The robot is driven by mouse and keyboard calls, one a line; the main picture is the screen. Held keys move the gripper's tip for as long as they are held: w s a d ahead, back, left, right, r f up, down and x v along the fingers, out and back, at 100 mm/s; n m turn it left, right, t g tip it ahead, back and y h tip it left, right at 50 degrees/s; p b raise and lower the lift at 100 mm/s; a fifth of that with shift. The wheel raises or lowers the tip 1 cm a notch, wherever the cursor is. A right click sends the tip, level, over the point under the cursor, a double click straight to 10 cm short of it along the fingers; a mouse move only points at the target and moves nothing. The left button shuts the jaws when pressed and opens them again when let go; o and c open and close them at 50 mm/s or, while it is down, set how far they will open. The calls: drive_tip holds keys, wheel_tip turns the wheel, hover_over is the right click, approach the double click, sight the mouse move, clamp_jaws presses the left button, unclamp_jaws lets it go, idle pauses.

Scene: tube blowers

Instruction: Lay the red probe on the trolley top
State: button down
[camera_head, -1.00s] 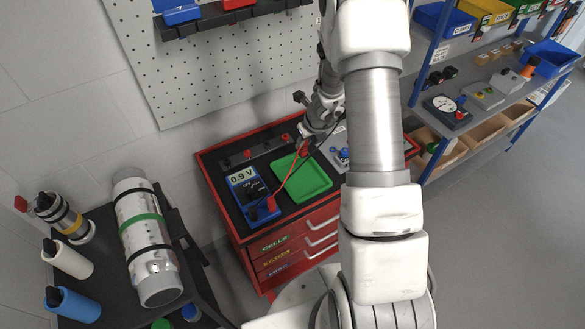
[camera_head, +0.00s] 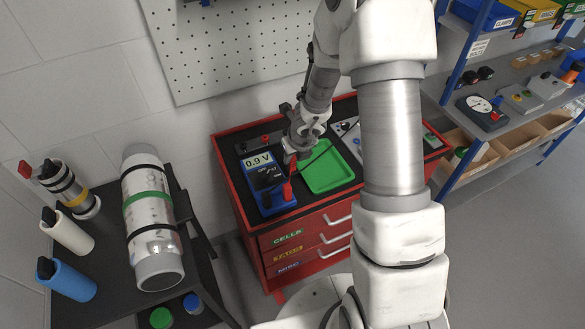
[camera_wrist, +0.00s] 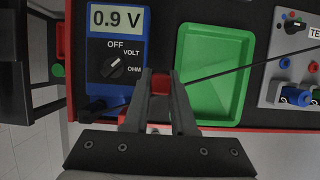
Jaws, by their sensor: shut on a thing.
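My gripper (camera_wrist: 160,82) is shut on the red probe (camera_wrist: 160,87), whose red body shows between the fingertips in the wrist view. In the head view my gripper (camera_head: 298,152) is above the red trolley's dark top (camera_head: 238,165), between the blue meter and the green tray, with red of the probe (camera_head: 304,168) below it. The blue meter (camera_head: 265,178) reads 0.9 V; it also shows in the wrist view (camera_wrist: 117,50). A red plug (camera_head: 288,191) stands at the meter's front. I cannot tell whether the probe touches the trolley top.
A thin black lead (camera_wrist: 225,70) crosses the tray. A cart with a large cylinder (camera_head: 150,220) stands left; shelving (camera_head: 500,110) stands right.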

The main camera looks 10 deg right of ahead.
sight(293, 163)
drive_tip(key=shift+f+b, duration=1.4)
drive_tip(key=shift+f, duration=0.45)
drive_tip(key=shift+f, duration=0.1)
drive_tip(key=shift+f, duration=0.2)
drive_tip(key=c, duration=0.7)
unclamp_jaws()
drive_tip(key=shift+r, duration=0.1)
drive_tip(key=shift+c, duration=0.2)
drive_tip(key=shift+r, duration=0.1)
